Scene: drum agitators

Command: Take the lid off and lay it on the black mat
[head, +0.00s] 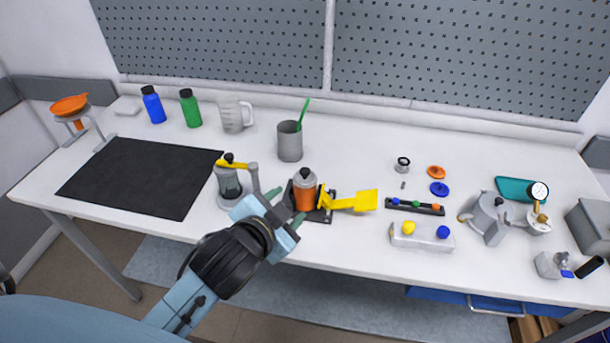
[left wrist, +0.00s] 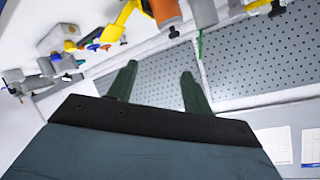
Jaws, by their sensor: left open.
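An orange drum (head: 305,198) with a grey lid (head: 305,178) and a black knob on top stands upright in a black holder near the table's front middle. The lid sits on the drum. The drum also shows at the top of the left wrist view (left wrist: 165,10), its black knob (left wrist: 174,32) pointing down the picture. My left gripper (head: 285,207) is open and empty, in front and to the left of the drum. Its fingers (left wrist: 159,72) look apart from everything. The black mat (head: 140,178) lies bare on the table's left. My right gripper does not show.
A grey vessel with a yellow bar (head: 231,164) stands between mat and drum. A yellow scoop-like part (head: 352,201) lies right of the drum. A grey cup with a green stick (head: 290,142) stands behind. A grey kettle-like pot (head: 485,215) stands at right.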

